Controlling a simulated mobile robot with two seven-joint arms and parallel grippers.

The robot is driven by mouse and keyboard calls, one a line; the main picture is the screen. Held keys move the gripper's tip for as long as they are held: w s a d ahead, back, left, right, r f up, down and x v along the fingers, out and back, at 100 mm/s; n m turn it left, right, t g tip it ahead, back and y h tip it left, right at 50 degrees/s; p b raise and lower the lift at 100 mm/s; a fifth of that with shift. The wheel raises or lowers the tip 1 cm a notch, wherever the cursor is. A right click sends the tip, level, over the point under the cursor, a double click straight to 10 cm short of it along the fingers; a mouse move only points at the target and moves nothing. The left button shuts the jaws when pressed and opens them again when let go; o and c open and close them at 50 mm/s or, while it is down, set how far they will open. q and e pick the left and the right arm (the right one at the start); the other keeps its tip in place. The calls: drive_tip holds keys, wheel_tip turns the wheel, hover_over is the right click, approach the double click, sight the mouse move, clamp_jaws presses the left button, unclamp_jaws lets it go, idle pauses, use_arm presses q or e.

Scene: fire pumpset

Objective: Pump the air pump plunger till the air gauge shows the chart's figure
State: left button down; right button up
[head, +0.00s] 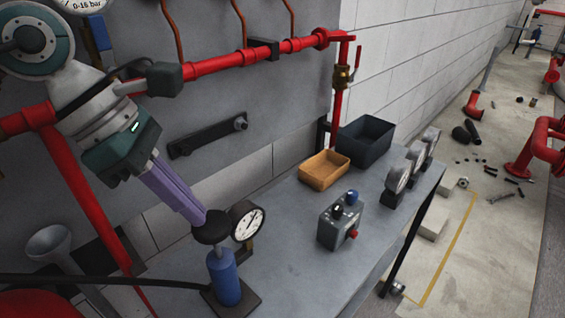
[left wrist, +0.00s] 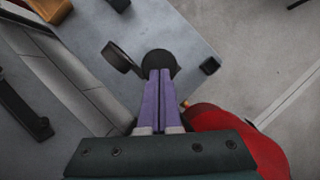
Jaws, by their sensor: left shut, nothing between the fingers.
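The air pump has a blue cylinder (head: 226,276) on a dark base plate and a black round plunger knob (head: 211,228) on top. The knob also shows in the left wrist view (left wrist: 160,62). My left gripper (head: 199,217), with purple fingers, is shut and empty. Its fingertips are at the top of the knob, seemingly touching it. The air gauge (head: 247,221), white-faced with a black rim, stands just right of the pump; its reading is too small to tell. It shows edge-on in the left wrist view (left wrist: 120,57). No chart is recognisable. My right gripper is not in view.
On the grey bench (head: 285,225) are a grey box with a blue knob (head: 341,220), an orange tray (head: 324,170), a dark bin (head: 365,139) and several small gauges (head: 397,172). Red pipes (head: 225,62) run along the wall. A grey funnel (head: 50,244) is at left.

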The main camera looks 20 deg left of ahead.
use_arm(q)
drive_tip(key=shift+w+d+f, duration=0.1)
drive_tip(key=shift+f, duration=0.25)
